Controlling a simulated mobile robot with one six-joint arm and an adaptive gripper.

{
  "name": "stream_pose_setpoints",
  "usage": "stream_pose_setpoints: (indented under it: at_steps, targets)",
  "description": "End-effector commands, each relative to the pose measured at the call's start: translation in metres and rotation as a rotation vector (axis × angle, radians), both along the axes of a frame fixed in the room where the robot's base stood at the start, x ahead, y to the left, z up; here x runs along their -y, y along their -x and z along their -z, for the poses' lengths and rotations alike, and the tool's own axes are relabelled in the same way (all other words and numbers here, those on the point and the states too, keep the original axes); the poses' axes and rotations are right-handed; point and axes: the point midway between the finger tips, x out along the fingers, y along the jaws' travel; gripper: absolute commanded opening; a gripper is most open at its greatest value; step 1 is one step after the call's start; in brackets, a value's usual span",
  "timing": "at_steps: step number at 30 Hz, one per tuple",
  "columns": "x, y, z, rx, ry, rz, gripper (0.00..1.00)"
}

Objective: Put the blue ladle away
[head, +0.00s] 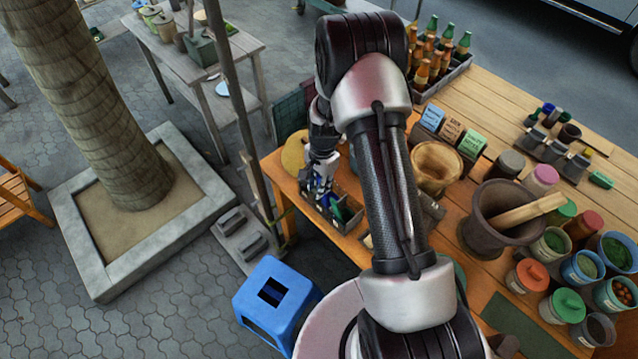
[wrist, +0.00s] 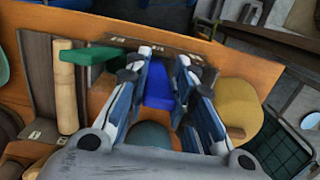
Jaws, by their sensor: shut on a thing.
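My gripper (head: 321,190) is over the left end of the wooden table, at a divided tray (head: 352,228). In the wrist view my gripper (wrist: 160,80) is closed on the blue ladle (wrist: 158,88), whose blue part shows between the two fingers. The fingers hide much of the ladle. The tray also shows in the wrist view (wrist: 40,72), with brown-grey walls and small pale labels. The blue part appears over or inside the tray; I cannot tell whether it touches the bottom. A green utensil (wrist: 90,56) lies left of my fingers, with a pale wooden rod (wrist: 65,90) beside it.
A round yellow board (head: 293,152) lies beside the tray. A wooden mortar (head: 437,165) and a large dark mortar (head: 490,225) with a pestle stand to the right, among several jars. A bottle crate (head: 440,75) stands at the back. A blue stool (head: 272,300) stands on the floor in front.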

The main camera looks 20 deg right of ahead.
Motion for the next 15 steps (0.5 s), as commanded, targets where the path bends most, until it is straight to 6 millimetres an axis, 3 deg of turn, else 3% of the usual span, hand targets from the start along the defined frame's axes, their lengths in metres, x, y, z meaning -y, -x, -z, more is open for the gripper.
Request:
stream_pose_setpoints:
  at_steps: [11,15]
  targets:
    - [0.0,0.0,0.0,0.0,0.0,0.0,0.46]
    - [0.0,0.0001,0.0,0.0,0.0,0.0,0.46]
